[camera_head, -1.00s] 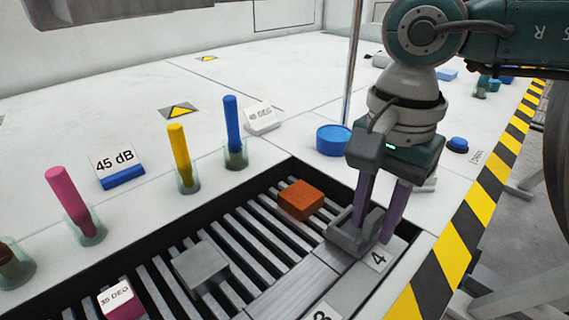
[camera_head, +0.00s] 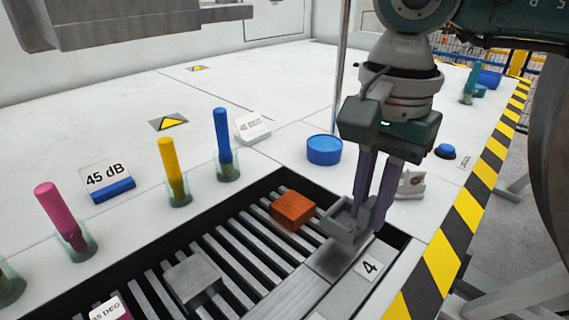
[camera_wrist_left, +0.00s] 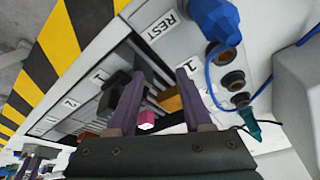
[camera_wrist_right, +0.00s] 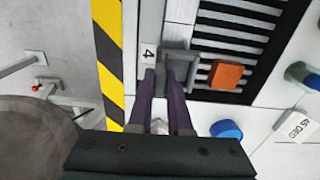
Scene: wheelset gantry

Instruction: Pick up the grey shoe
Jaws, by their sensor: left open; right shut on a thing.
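The grey shoe (camera_head: 342,222), a small grey bracket with raised walls, hangs between the fingertips of my right gripper (camera_head: 368,212). The right gripper is shut on it, just above the dark pad (camera_head: 335,257) beside the "4" label. In the right wrist view the shoe (camera_wrist_right: 183,66) shows at the fingertips, partly hidden by the fingers. My left gripper (camera_wrist_left: 160,92) is open in the left wrist view, above the rack near the "1" label and the "REST" label. No object is between its fingertips that I can make out as held.
An orange block (camera_head: 292,211) and a grey block (camera_head: 192,278) lie on the slatted rack. A blue round tub (camera_head: 324,150) stands behind the shoe. Coloured rods in clear cups line the rack's left side. A thin upright pole (camera_head: 341,70) stands behind the right gripper.

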